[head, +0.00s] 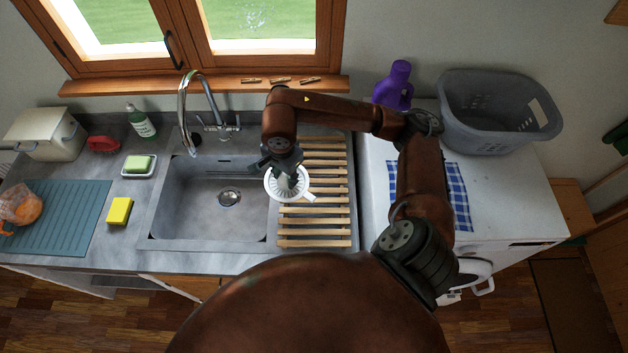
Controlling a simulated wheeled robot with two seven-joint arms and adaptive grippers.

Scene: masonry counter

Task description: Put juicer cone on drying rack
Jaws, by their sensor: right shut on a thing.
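The white juicer cone (274,190), with a round rim and a small side handle, is held in my right gripper (286,172). The gripper comes down on it from above and is shut on it; its fingertips are partly hidden. The cone appears over the left edge of the wooden slatted drying rack (325,210), next to the sink. I cannot tell whether it touches the slats. The rack's bare slats show to the right and below. My left gripper is not in view.
The sink (185,205) with its tall tap (184,105) lies left of the rack. A yellow sponge (119,211), soap dish (139,166) and blue draining mat (75,215) are farther left. A purple bottle (395,85) and grey laundry basket (490,130) stand at right.

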